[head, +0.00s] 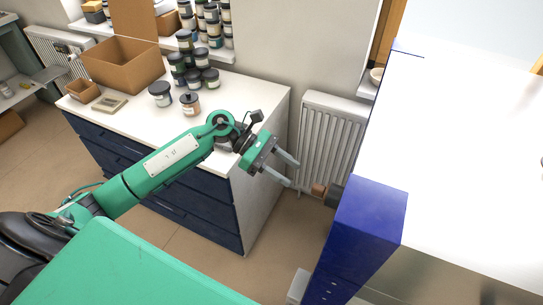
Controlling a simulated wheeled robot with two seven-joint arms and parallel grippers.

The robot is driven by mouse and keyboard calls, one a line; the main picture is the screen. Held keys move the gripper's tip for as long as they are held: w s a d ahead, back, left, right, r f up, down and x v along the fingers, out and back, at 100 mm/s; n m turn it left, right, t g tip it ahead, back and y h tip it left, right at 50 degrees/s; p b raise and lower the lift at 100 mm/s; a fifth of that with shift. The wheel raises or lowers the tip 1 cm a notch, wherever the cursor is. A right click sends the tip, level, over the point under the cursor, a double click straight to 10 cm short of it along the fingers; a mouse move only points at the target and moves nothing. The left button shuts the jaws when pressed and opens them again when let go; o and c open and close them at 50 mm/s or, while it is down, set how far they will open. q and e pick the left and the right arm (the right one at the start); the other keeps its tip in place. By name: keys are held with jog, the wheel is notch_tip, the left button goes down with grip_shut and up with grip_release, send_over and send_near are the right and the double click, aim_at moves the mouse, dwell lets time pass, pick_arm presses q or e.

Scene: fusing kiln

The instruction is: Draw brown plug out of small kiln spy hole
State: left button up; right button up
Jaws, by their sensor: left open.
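The brown plug (318,190) is a small block at the outer end of a short dark grey spy-hole tube (335,196). The tube sticks out to the left from behind the blue housing (371,220); its inner end is hidden. My left gripper (294,174) is open and empty. Its two fingers point right, toward the plug, with a small gap in the picture between fingertips and plug. How far apart they are in depth I cannot tell. My right gripper is not in view.
A white-topped cabinet (230,82) with dark blue drawers stands to the left, holding several jars and a cardboard box (122,64). A white radiator (331,140) is on the wall behind the plug. A large white top (460,150) fills the right side.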

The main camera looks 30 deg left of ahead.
aim_at(313, 188)
pick_arm(q)
jog(key=p+x, duration=0.2)
jog(key=x, duration=0.6)
jog(key=shift+d, duration=0.15)
jog(key=c, duration=0.6)
jog(key=o, duration=0.3)
jog(key=shift+c, duration=1.3)
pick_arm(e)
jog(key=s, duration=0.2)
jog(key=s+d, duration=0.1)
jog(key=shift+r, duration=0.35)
